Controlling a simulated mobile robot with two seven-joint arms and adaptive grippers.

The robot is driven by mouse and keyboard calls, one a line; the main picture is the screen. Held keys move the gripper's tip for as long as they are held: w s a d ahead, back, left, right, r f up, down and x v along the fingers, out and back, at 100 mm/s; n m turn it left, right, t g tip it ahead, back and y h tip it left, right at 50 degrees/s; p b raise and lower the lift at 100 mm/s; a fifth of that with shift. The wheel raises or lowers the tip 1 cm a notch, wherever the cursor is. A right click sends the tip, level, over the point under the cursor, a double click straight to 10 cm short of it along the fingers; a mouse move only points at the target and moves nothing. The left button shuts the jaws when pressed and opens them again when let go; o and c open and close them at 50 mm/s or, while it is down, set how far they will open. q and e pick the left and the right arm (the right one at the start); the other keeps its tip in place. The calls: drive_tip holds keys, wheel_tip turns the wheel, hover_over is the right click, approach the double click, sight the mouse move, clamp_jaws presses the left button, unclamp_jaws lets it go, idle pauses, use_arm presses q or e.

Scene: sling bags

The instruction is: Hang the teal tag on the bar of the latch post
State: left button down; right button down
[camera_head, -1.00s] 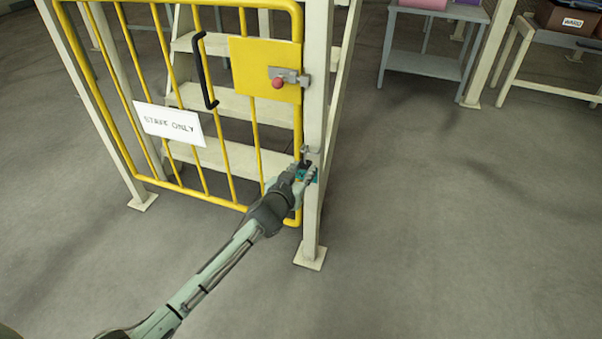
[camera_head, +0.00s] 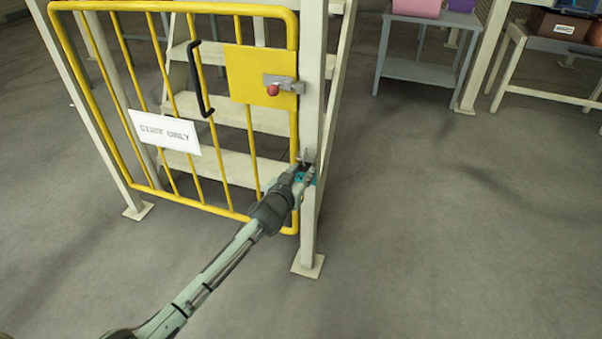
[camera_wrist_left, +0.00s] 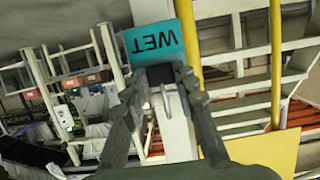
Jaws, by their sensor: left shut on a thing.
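The teal tag (camera_head: 310,179) shows as a small patch at my left gripper (camera_head: 304,175), in front of the pale latch post (camera_head: 313,120). In the left wrist view the tag (camera_wrist_left: 152,42) is a flat teal plate reading "WET" upside down, with a dark part at its edge. My left gripper (camera_wrist_left: 162,80) is shut on that dark part. A small metal fitting, which looks like the bar (camera_head: 306,155), is on the post just above the fingers. I cannot tell whether the tag touches it. My right gripper is not in view.
A yellow gate (camera_head: 250,120) with a "STAFF ONLY" sign (camera_head: 165,131) and black handle (camera_head: 200,80) stands left of the post. Pale steps (camera_head: 215,112) are behind it. A grey table (camera_head: 420,72) is at the back right. Floor right of the post is clear.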

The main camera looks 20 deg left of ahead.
use_arm(q)
drive_tip(key=shift+f+b, duration=0.9)
drive_tip(key=shift+f, duration=0.25)
drive_tip(key=c, duration=1.1)
unclamp_jaws()
drive_tip(key=shift+o, duration=0.3)
drive_tip(key=o, duration=0.3)
